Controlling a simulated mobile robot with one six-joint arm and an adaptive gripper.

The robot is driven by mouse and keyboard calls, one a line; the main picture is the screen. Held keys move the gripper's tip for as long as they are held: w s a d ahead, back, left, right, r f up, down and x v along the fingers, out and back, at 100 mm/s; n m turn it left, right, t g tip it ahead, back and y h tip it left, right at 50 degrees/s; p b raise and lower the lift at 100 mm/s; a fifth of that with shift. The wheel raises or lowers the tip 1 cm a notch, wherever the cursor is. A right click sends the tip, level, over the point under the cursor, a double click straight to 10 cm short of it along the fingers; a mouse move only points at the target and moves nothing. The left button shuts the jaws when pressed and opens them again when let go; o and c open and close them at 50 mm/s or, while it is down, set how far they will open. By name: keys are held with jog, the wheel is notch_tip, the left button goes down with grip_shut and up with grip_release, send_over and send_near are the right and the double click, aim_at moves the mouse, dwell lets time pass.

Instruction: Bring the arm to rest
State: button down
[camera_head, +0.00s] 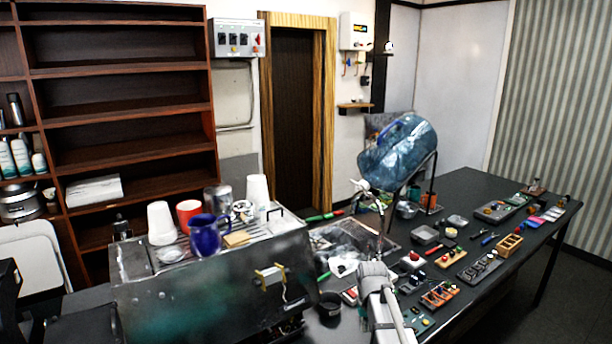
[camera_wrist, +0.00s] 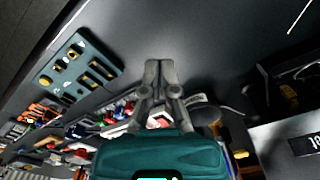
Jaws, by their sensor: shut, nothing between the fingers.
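My gripper (camera_wrist: 159,68) shows in the wrist view at the middle, its two grey fingers together and nothing between them. It is over a dark table surface (camera_wrist: 205,45), apart from the items there. In the head view my pale arm rises at the bottom middle, in front of the long dark table (camera_head: 455,190); I cannot make out the fingers there.
A metal brewer (camera_head: 200,290) with cups on top stands left of my arm. A large blue water bottle (camera_head: 400,150) is on a stand behind. Several small parts trays, such as a wooden one (camera_head: 509,244), cover the table's right.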

jog(key=s, duration=1.5)
jog(key=shift+f+b, duration=0.35)
jog(key=shift+w, duration=0.1)
dwell(0.7)
